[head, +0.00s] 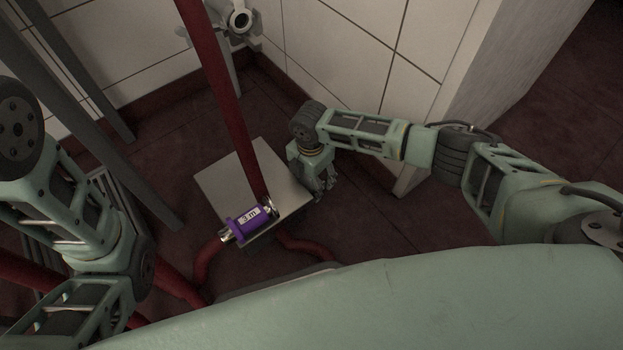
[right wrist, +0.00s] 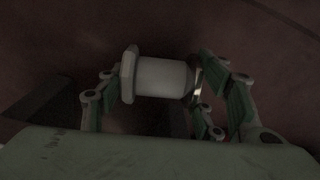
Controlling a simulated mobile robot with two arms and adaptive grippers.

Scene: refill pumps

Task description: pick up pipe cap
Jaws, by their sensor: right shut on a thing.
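The pipe cap (right wrist: 160,77) is a pale grey cylinder with a wider flange at its left end and a shiny bit at its right end. It lies between the fingers of my right gripper (right wrist: 163,92) in the right wrist view, and the gripper is shut on it. In the head view my right gripper (head: 325,184) points down, low beside the right edge of a grey plate. The cap cannot be made out there. My left arm shows at the left of the head view, but its gripper is not visible.
A purple pump cylinder (head: 249,220) with a label and metal ends sits on the front of the grey plate (head: 228,180). A red pipe (head: 222,90) rises beside it. A pale pipe fitting (head: 240,20) is by the tiled wall (head: 330,60). Dark red floor (head: 375,225) is clear to the right.

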